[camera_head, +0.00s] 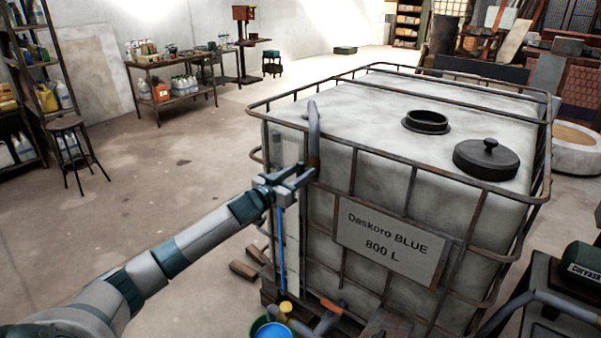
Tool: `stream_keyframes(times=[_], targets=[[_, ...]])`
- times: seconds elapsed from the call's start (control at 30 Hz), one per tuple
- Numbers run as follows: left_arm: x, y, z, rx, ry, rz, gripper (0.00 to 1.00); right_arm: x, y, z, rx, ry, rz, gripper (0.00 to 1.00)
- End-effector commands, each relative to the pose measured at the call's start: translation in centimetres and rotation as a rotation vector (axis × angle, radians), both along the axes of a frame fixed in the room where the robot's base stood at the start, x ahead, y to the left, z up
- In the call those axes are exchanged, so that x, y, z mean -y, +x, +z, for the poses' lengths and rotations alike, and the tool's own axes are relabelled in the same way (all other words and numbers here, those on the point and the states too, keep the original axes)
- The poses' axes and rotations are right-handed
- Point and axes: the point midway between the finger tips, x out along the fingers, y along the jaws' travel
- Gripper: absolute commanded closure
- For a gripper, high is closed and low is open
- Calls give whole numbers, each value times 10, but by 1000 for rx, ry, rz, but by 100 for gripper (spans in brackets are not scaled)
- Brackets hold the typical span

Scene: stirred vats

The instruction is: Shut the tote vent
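The tote (350,135) is a large whitish tank in a rusty bar cage, with a plate (390,243) reading "Daskoro BLUE 800 L". On its top is an uncovered dark round opening with a raised rim (427,121). A dark round lid with a knob (487,160) lies on the top to the right, apart from the opening. My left gripper (305,174) is at the tote's near left corner, by a grey bent pipe (313,135). Its two fingers look apart, with nothing clearly held between them. My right gripper is out of view.
A blue sight line (281,245) runs down the tote's side to a green bucket (257,323) with blue liquid. An orange valve handle (331,306) is at the bottom. A stool (70,140) and a bottle table (170,85) stand left.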

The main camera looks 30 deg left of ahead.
Motion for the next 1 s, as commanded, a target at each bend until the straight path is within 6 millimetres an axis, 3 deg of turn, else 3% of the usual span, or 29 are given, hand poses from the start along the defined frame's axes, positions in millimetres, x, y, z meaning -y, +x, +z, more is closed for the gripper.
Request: stream_keyframes(times=[0.07, 0.2, 0.67, 1.0], targets=[[0, 0, 0, 0, 0, 0, 70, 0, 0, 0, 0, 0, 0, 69], [0, 0, 0, 0, 0, 0, 100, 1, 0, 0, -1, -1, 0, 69], [0, 0, 0, 5, 50, 0, 100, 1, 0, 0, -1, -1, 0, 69], [2, 0, 1, 22, 252, 0, 100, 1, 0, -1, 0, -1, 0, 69]])
